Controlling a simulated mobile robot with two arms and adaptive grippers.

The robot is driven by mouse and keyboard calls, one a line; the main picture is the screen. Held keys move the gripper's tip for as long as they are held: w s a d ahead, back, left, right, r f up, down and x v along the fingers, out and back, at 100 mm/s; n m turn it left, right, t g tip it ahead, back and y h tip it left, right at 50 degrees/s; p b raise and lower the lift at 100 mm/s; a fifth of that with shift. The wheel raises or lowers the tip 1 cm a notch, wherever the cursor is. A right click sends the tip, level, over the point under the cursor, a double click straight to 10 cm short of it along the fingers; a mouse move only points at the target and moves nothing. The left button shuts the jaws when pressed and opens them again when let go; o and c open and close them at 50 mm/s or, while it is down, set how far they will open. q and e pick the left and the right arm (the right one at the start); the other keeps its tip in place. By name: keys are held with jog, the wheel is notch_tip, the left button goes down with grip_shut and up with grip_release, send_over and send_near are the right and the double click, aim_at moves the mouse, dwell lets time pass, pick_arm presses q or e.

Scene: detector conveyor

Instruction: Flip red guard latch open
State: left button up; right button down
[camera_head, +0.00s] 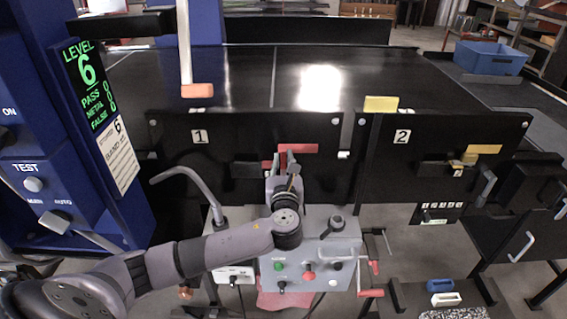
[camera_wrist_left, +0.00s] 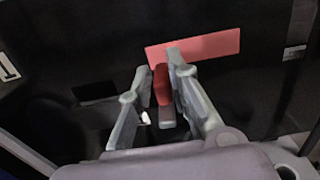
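A light red bar (camera_head: 298,148) is on the black front panel marked 1, tilted in the left wrist view (camera_wrist_left: 193,48). A darker red latch piece (camera_wrist_left: 161,84) with a grey-brown lower end stands just below it. My left gripper (camera_head: 283,160) is in front of this panel. In the head view the gripper hides most of that piece. My right gripper is not in view.
A grey control box (camera_head: 340,250) with coloured buttons is below my left arm. A curved grey handle (camera_head: 190,175) rises left of the wrist. Panel 2 (camera_head: 430,150) is to the right, and a blue test cabinet (camera_head: 60,190) is at left.

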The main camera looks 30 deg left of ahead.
pick_arm(q)
jog(key=shift+o, duration=0.2)
jog(key=shift+f, duration=0.1)
jog(key=shift+s+d, duration=0.2)
jog(key=shift+s, duration=0.05)
jog(key=v, duration=1.1)
jog(key=shift+s, duration=0.2)
jog(key=shift+f, duration=0.1)
